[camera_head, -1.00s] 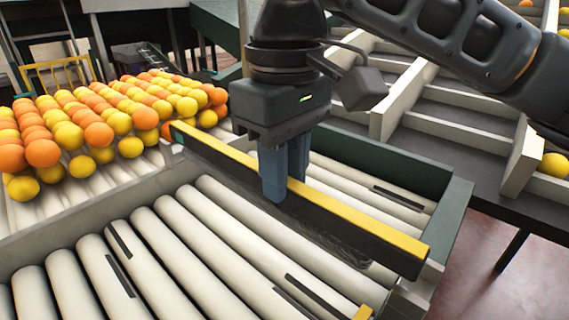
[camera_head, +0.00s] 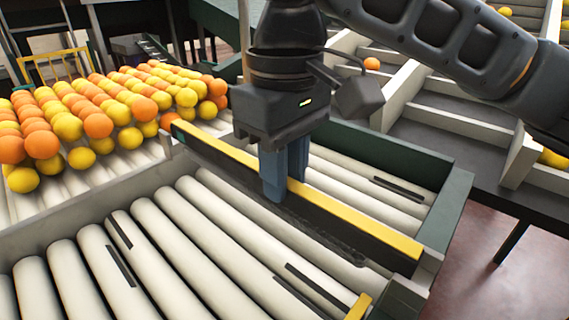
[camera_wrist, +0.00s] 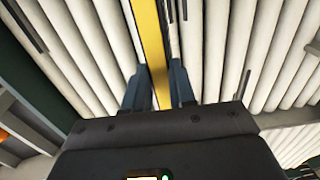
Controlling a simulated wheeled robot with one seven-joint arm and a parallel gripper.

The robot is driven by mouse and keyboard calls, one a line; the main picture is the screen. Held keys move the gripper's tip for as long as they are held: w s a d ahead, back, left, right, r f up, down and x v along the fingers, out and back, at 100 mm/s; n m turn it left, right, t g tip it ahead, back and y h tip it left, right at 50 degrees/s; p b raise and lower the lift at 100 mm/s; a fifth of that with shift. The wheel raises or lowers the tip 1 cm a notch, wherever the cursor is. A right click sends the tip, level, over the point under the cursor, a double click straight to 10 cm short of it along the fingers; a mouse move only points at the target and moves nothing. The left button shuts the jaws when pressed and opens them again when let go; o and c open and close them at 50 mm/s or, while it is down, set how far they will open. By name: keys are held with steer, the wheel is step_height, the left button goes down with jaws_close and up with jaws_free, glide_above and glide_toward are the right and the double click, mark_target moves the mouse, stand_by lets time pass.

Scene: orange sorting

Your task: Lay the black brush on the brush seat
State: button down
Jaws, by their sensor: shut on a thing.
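The black brush (camera_head: 350,222) is a long dark bar with a yellow top strip and dark bristles along its underside. It lies diagonally across the roller bed (camera_head: 150,255), from the orange pile's edge to the bed's right corner. My gripper (camera_head: 285,188) points down with its blue fingers shut on the brush near its middle. In the wrist view the fingers (camera_wrist: 157,82) flank the yellow strip (camera_wrist: 150,35). The bristles look close to the rollers; I cannot tell whether they touch. I cannot clearly make out the brush seat.
Many oranges and yellow fruits (camera_head: 95,115) lie on rollers at the left. A pale side wall (camera_head: 80,210) and a dark green frame (camera_head: 447,205) border the bed. Divided chutes (camera_head: 440,110) stand at the back right. A small yellow piece (camera_head: 359,308) sits at the lower right edge.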

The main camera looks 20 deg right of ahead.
steer(key=shift+f, duration=0.1)
steer(key=c, duration=0.8)
jaws_free()
steer(key=shift+c, duration=0.2)
